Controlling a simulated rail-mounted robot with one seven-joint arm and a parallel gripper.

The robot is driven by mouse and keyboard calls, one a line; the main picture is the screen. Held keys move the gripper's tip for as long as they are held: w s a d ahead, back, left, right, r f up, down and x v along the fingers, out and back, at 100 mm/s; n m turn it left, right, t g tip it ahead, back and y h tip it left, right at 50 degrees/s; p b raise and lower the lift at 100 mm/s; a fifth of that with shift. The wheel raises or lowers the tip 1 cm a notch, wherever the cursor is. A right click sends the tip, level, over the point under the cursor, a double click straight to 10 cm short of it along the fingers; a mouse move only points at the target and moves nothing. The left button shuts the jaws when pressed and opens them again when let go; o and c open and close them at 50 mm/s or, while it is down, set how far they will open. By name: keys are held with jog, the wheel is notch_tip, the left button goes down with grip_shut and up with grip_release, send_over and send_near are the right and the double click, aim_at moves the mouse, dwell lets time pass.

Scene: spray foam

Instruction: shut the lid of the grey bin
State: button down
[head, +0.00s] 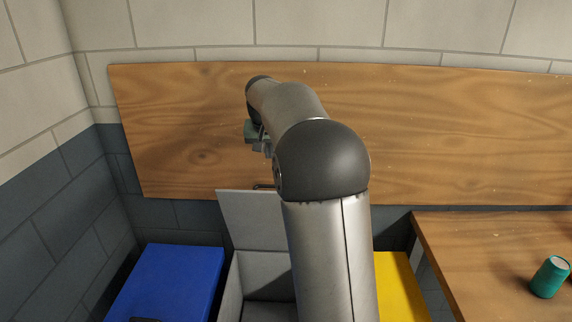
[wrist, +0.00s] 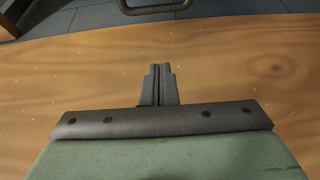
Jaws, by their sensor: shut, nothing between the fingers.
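The grey bin (head: 231,292) stands low in the middle of the head view, partly hidden by my arm. Its lid (head: 245,217) is open and stands up at the back of the bin, and I can see inside. A dark handle (head: 264,186) shows at the lid's top edge, and a dark handle bar also shows at the top of the wrist view (wrist: 155,9). My gripper (head: 262,149) is above the lid, in front of the wooden board. In the wrist view its fingers (wrist: 160,68) are together and empty, apart from the handle.
A wooden board (head: 430,135) spans the wall behind. A blue bin (head: 175,275) stands left of the grey one and a yellow one (head: 398,285) right of it. A wooden table (head: 470,250) at the right holds a green can (head: 550,278).

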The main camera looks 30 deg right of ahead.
jog(key=d+p+x, duration=0.1)
jog(key=p+x, duration=0.1)
jog(key=x, duration=0.8)
jog(key=s+a, duration=0.1)
jog(key=s+a+p, duration=0.1)
jog(key=s, duration=0.1)
jog(key=shift+s+a, duration=0.2)
jog(key=shift+a, duration=0.15)
jog(key=shift+f, duration=0.15)
